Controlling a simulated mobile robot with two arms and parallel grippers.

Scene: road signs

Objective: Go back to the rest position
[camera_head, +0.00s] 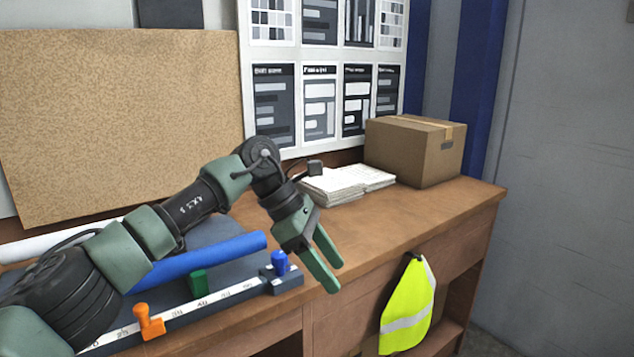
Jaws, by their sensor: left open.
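My left arm comes in from the left and reaches over the wooden desk (420,222). My left gripper (334,279) has two green fingers that point down and to the right. They are spread apart with nothing between them, near the desk's front edge. It is to the right of the blue knob on the ruler bar. My right gripper is not in the picture.
A ruler bar (235,292) carries orange (149,321), green (199,283) and blue (280,262) knobs. A blue roll (205,260) lies behind it. Papers (345,184) and a cardboard box (414,151) stand at the back. A yellow vest (408,308) hangs at the front.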

